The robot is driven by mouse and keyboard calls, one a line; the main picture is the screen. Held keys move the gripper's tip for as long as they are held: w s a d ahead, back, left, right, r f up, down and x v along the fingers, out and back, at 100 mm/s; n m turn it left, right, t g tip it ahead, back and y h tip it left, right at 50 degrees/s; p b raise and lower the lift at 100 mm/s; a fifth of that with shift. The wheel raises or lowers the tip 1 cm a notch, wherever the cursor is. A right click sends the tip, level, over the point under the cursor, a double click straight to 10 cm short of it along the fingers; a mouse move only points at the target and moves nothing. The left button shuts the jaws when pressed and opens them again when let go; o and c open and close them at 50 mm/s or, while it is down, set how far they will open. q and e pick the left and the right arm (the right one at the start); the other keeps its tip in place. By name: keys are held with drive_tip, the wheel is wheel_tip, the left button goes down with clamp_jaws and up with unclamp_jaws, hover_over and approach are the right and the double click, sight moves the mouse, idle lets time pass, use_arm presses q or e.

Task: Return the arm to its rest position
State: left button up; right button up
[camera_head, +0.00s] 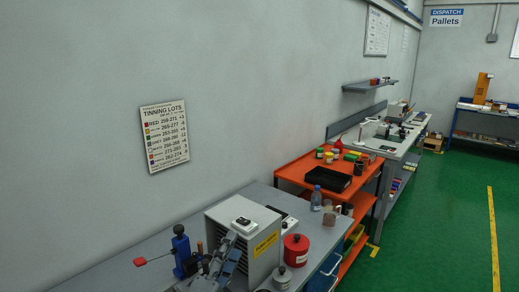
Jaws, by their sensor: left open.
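My left gripper (222,262) is at the bottom of the view, seen from above among things on the grey workbench (130,262). It looks open, and I see nothing held in it. It overlaps the front of a grey louvred box (247,222) with a yellow label. A blue bench tool (181,250) with a red-ended lever stands just left of the gripper. Whether the gripper touches either one cannot be told. My right gripper is not in view.
Right of the box stand a red canister (296,250), a grey lidded pot (282,277) and a clear bottle (316,198). An orange cart (300,169) with a black tray (328,179) adjoins the bench. The green floor (440,230) at right is open.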

use_arm(q)
drive_tip(key=s+a+f+n+g+y, duration=0.3)
drive_tip(key=s+a+f+n+y, duration=0.15)
drive_tip(key=f+n, duration=0.2)
drive_tip(key=s+a+f+n+g+y, duration=0.3)
drive_tip(key=a+f+n, duration=0.3)
drive_tip(key=f, duration=0.2)
drive_tip(key=s+a+f+n+g, duration=0.2)
drive_tip(key=s+f+n+g, duration=0.3)
drive_tip(key=s, duration=0.7)
drive_tip(key=s+a+f+n+g, duration=0.25)
drive_tip(key=s+f+g, duration=0.35)
drive_tip(key=s, duration=0.5)
wheel_tip(320, 180, down, 30)
drive_tip(key=s+b, duration=0.1)
drive_tip(key=b, duration=0.3)
drive_tip(key=s+a+f+g+b, duration=0.1)
drive_tip(key=s+a+f+b, duration=0.1)
drive_tip(key=s+f, duration=1.5)
wheel_tip(320, 180, down, 3)
drive_tip(key=shift+s+r, duration=0.2)
drive_tip(key=shift+s, duration=0.05)
